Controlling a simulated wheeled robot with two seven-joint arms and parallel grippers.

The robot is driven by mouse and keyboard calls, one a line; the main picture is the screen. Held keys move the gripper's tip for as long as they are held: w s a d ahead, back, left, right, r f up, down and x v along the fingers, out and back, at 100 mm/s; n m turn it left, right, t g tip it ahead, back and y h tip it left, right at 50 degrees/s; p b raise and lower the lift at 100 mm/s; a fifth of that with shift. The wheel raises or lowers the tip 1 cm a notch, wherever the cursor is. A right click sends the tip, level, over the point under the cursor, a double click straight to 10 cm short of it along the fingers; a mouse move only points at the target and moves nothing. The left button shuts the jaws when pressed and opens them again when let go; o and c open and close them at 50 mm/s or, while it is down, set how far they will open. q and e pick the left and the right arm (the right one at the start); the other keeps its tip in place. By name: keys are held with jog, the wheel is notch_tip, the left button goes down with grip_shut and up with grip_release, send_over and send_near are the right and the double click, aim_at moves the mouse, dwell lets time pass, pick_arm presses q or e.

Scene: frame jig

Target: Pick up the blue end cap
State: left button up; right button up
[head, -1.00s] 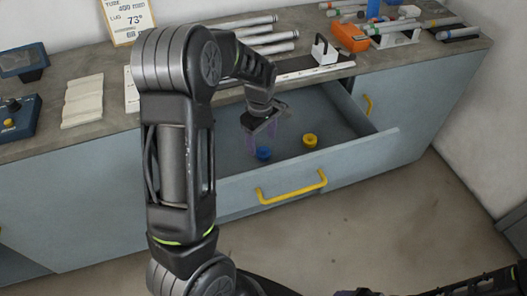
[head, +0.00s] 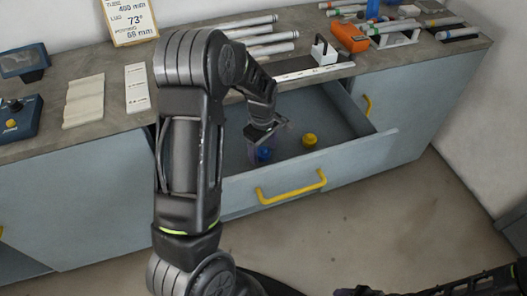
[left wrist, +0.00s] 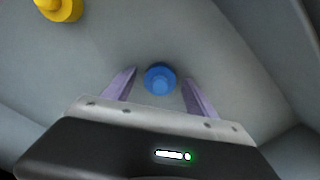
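The blue end cap (head: 264,154) lies on the floor of the open drawer (head: 345,107), left of a yellow end cap (head: 309,140). In the left wrist view the blue end cap (left wrist: 160,79) shows from above, with a narrower raised middle. My left gripper (head: 262,142) is down in the drawer at the blue cap. Its two pale purple fingers (left wrist: 160,84) are spread, one on each side of the cap, with a visible gap on both sides. The gripper is open and empty. My right gripper is not in view; only dark parts of my right arm show at the lower right.
The yellow end cap also shows in the left wrist view (left wrist: 59,8), clear of the fingers. The drawer's front panel with a yellow handle (head: 291,188) and its side walls surround the gripper. The grey countertop (head: 95,138) above holds tubes, an orange box (head: 350,37) and a sign.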

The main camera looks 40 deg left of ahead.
aim_at(263, 149)
pick_arm(q)
jog(key=c, duration=1.3)
jog(key=shift+r, duration=0.1)
jog(key=shift+c, duration=0.2)
notch_tip(263, 149, up, 10)
jog(key=shift+f+b, duration=0.1)
jog(key=shift+b, duration=0.35)
